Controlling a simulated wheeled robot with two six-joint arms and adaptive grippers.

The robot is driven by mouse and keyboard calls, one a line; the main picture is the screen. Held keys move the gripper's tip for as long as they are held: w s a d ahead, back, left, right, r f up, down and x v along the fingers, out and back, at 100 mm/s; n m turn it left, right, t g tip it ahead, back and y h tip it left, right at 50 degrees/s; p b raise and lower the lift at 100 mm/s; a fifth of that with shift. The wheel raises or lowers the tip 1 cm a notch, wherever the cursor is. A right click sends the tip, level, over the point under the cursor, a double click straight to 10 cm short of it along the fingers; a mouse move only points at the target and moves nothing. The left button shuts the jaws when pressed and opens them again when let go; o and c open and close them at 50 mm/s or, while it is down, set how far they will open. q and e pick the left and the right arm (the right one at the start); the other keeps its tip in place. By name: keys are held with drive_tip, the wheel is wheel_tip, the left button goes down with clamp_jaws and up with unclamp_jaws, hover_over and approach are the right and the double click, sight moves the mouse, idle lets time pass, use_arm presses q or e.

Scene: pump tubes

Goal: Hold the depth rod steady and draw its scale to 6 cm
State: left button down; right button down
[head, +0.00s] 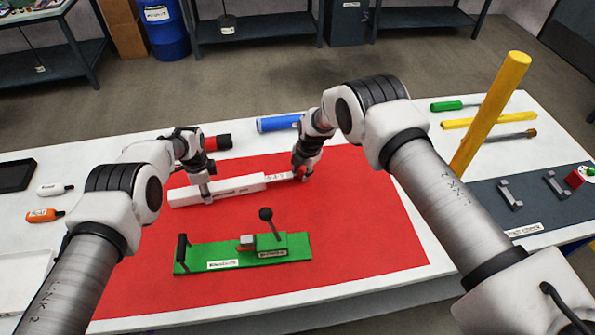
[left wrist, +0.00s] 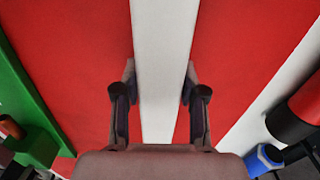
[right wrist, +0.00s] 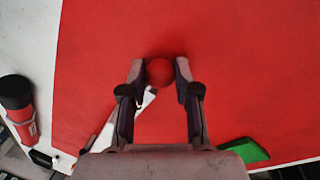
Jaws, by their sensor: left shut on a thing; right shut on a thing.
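The depth rod is a long white bar (head: 232,187) lying on the red mat (head: 365,225) in the head view. A narrower pale scale (head: 279,178) comes out of its right end; its marks are too small to read. My left gripper (head: 206,196) is shut on the white body near its left part. In the left wrist view the white bar (left wrist: 163,50) runs between both fingers (left wrist: 161,80). My right gripper (head: 302,175) is shut at the far end of the scale. In the right wrist view its fingers hold a round red knob (right wrist: 158,72), with part of the scale hidden.
A green fixture (head: 290,244) with a black-knobbed lever lies in front of the rod. A red and black cylinder (head: 216,142) and a blue cylinder (head: 277,123) lie behind. A yellow post (head: 492,110) and a grey plate (head: 528,200) are at right.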

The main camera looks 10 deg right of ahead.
drive_tip(key=c, duration=0.8)
unclamp_jaws()
drive_tip(key=r, duration=0.4)
drive_tip(key=s+r, duration=0.1)
drive_tip(key=r, duration=0.3)
drive_tip(key=s+d+r, duration=0.1)
drive_tip(key=r, duration=0.2)
drive_tip(key=shift+d+r, duration=0.1)
drive_tip(key=shift+r, duration=0.3)
use_arm(q)
drive_tip(key=c, duration=0.6)
unclamp_jaws()
use_arm(e)
drive_tip(key=shift+w, duration=0.1)
